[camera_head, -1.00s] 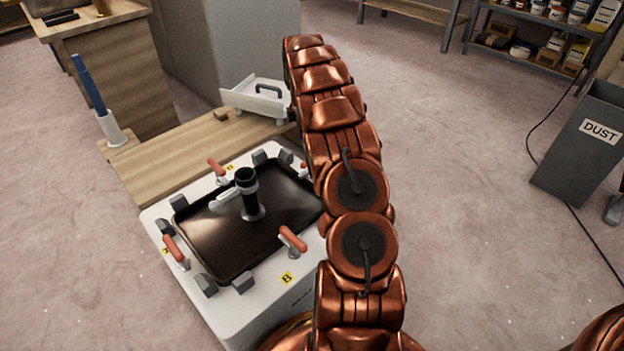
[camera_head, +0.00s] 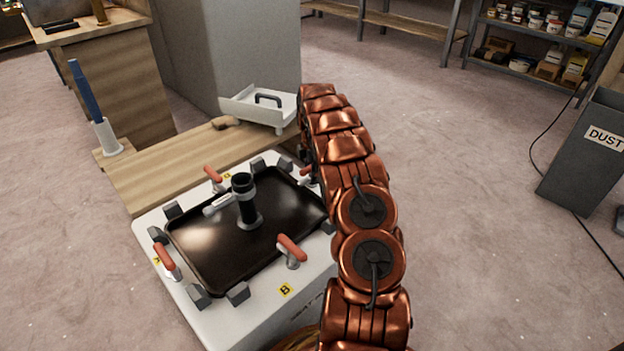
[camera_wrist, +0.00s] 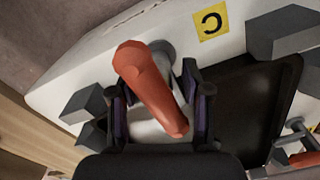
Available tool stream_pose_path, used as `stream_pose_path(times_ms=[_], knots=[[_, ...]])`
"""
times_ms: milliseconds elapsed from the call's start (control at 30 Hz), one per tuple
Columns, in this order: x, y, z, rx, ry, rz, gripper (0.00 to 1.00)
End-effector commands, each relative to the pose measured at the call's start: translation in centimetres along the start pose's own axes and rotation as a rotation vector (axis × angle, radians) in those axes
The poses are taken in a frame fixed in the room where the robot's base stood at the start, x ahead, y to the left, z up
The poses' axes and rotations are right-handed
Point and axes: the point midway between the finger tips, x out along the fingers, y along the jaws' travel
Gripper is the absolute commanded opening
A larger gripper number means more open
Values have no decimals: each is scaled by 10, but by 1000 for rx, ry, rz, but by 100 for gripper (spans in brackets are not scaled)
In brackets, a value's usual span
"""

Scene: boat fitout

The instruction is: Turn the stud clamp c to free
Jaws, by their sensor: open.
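Stud clamp c has a red-orange handle (camera_wrist: 148,88) on a grey post, beside the yellow C label (camera_wrist: 210,21) in the wrist view. In the head view only a bit of a red handle (camera_head: 307,174) shows at the far right of the white station (camera_head: 325,287), mostly behind my arm. My gripper (camera_wrist: 155,88) is open, with one dark finger on each side of the handle. I cannot tell whether either finger touches it. The head view hides my gripper behind the arm.
The station carries a black tray (camera_head: 205,240) with a dark upright post (camera_head: 245,200) and grey blocks around it. Other red clamps stand at B (camera_head: 291,248), at left (camera_head: 164,257) and back (camera_head: 213,174). A wooden bench (camera_head: 150,172) with a white holder (camera_head: 260,108) lies behind.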

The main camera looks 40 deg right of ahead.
Motion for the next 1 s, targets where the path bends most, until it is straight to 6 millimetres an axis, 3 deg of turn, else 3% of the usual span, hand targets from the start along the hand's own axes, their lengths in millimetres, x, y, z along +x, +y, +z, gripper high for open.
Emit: stream_pose_path(times_ms=[100, 367, 800, 1000], knots=[[10, 0, 0, 1, 1, -1, 48], [10, 0, 0, 1, 0, 0, 48], [10, 0, 0, 0, 0, 1, 2], [10, 0, 0, 0, 0, 0, 0]])
